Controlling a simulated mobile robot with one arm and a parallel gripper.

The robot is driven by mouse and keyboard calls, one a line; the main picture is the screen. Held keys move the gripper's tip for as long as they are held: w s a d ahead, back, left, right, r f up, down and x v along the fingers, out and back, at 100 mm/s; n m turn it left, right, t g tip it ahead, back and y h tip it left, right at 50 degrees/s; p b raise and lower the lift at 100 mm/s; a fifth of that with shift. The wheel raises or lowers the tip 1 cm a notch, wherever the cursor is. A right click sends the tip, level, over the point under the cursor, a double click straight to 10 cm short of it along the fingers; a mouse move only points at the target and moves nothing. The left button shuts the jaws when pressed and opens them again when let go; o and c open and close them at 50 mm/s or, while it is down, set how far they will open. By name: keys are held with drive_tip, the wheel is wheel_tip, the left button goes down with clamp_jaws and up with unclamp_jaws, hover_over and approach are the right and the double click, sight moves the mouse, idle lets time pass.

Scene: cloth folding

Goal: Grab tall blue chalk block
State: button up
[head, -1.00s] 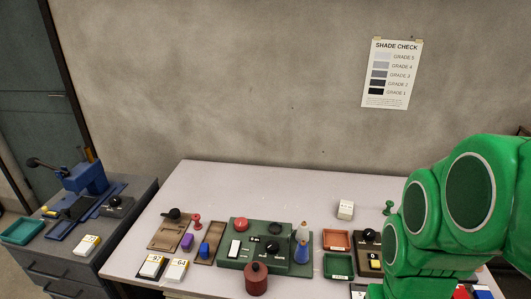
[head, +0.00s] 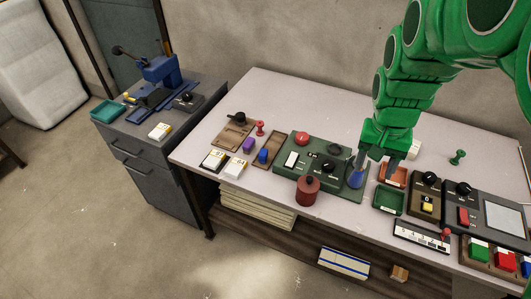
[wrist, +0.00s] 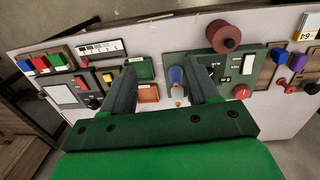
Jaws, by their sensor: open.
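A small upright blue block (head: 263,156) stands at the brown tray left of the green control panel, next to a purple block (head: 248,145). The blue block also shows at the right in the wrist view (wrist: 280,57). Another blue block (head: 525,267) is at the far right edge, beside red and green ones. My gripper (head: 370,163) is open and empty, pointing down above the right end of the green panel. A blue cone-shaped piece (wrist: 176,75) shows between its fingers (wrist: 162,67); contact cannot be told. The upright blue block is well to the gripper's left.
The green panel (head: 285,168) has knobs and a red button. A dark red round pot (head: 307,191) stands at its front. Orange (head: 398,182) and green (head: 388,202) trays lie right of the panel.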

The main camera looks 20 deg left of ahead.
drive_tip(key=w+a+f, duration=0.4)
drive_tip(key=w+a, duration=0.2)
drive_tip(key=a, duration=0.2)
drive_tip(key=n+t+y, duration=0.1)
drive_tip(key=n+t, duration=0.1)
hover_over(263, 152)
drive_tip(key=s, duration=0.2)
wheel_tip(263, 152, down, 14)
drive_tip(key=shift+a+f, duration=0.15)
drive_tip(key=shift+f, duration=0.1)
drive_tip(key=shift+w+f, duration=0.25)
drive_tip(key=shift+f, duration=0.9)
drive_tip(key=shift+w+d+f, duration=0.1)
drive_tip(key=shift+w+f, duration=0.15)
drive_tip(key=shift+f, duration=0.6)
drive_tip(key=shift+w+d+f, duration=0.1)
drive_tip(key=shift+w+f, duration=0.2)
drive_tip(key=shift+f, duration=0.5)
drive_tip(key=shift+w+f, duration=0.25)
drive_tip(key=shift+f, duration=0.6)
drive_tip(key=c, duration=1)
